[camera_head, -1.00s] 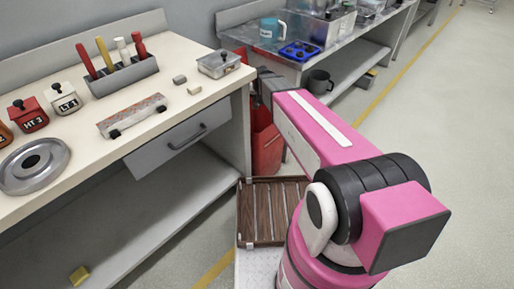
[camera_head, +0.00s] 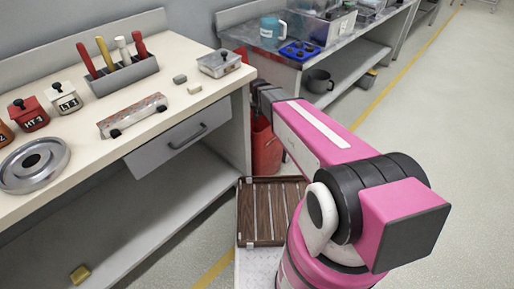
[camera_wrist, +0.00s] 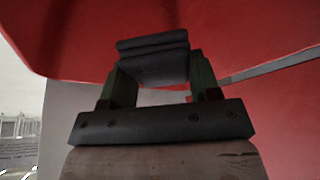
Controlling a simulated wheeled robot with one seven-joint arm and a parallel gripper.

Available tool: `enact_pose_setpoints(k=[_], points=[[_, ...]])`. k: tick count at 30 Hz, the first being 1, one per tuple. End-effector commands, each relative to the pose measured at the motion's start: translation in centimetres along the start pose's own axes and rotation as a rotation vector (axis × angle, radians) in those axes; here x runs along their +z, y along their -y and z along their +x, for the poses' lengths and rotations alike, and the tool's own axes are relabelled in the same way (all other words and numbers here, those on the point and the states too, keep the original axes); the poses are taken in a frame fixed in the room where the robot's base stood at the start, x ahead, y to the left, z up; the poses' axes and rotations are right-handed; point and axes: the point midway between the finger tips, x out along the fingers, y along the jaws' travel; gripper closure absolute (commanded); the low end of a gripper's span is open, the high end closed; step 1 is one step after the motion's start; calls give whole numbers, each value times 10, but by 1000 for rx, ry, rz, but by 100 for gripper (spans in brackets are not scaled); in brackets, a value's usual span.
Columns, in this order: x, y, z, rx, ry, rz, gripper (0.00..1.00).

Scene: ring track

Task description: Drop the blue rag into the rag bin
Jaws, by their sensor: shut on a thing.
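The red rag bin (camera_head: 266,150) stands on the floor between the two benches, partly hidden by my arm. Its red wall (camera_wrist: 285,115) fills much of the wrist view, close around my gripper.
The near bench (camera_head: 195,104) stands left of the bin, with a tool rack (camera_head: 122,75), a drawer and small parts. Open floor lies right.

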Motion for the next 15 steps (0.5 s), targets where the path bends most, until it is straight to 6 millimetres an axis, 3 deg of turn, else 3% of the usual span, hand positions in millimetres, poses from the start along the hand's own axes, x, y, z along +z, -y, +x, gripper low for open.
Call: enact_pose_setpoints(k=[3, 4, 6, 7, 15], points=[[0, 0, 0, 0, 0, 0, 73], [0, 0, 0, 0, 0, 0, 40], [0, 0, 0, 0, 0, 0, 18], [0, 0, 0, 0, 0, 0, 14], [0, 0, -1, 0, 0, 0, 14]])
